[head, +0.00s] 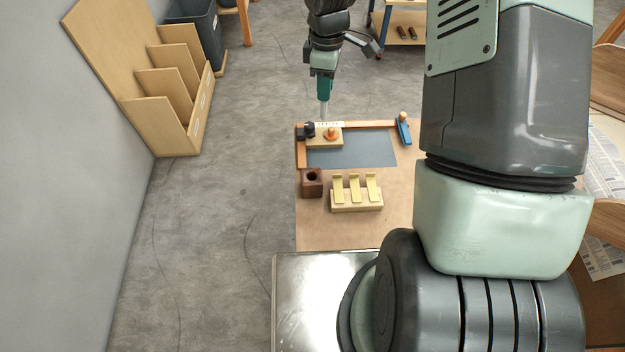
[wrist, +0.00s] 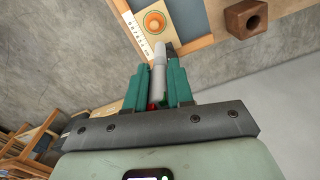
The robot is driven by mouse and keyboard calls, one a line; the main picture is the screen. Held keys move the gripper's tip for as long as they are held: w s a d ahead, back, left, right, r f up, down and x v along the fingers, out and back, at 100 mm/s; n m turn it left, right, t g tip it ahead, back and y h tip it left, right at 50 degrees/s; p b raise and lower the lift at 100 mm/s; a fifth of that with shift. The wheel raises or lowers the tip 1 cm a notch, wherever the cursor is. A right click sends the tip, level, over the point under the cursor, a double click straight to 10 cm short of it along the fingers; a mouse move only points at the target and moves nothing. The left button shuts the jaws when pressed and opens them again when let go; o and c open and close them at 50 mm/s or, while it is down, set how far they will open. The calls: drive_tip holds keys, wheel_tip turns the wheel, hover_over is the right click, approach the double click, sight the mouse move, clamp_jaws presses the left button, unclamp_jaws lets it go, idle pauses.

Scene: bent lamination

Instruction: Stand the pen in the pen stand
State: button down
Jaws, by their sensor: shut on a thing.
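My gripper (head: 324,90) is above the far left part of the workboard, with green fingers shut on a light grey pen (head: 323,110). In the wrist view the pen (wrist: 159,68) sticks out between the fingertips (wrist: 164,88); a small red part shows between the fingers. The pen hangs about upright in the head view. The pen stand, a dark brown wooden block with a round hole (head: 309,189), stands at the board's left edge, nearer the camera than the gripper. It also shows at upper right in the wrist view (wrist: 235,23). The pen is apart from it.
A wooden piece with an orange knob (head: 331,133) and a black part (head: 309,130) lie below the gripper. A rack with yellow bent strips (head: 357,200) stands right of the pen stand. A blue tool (head: 403,131) lies at the far right. The grey mat (head: 365,152) is mostly clear.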

drive_tip(key=s+a+m, duration=0.2)
drive_tip(key=s+m, duration=0.1)
drive_tip(key=s, duration=0.5)
drive_tip(key=s+a+m, duration=0.1)
drive_tip(key=s+m, duration=0.2)
drive_tip(key=s, duration=0.4)
drive_tip(key=shift+s+a, duration=0.35)
drive_tip(key=shift+s, duration=0.05)
idle(0.5)
drive_tip(key=shift+f, duration=2.75)
drive_tip(key=shift+f, duration=0.6)
idle(0.5)
drive_tip(key=c, duration=0.8)
unclamp_jaws()
drive_tip(key=shift+o, duration=0.2)
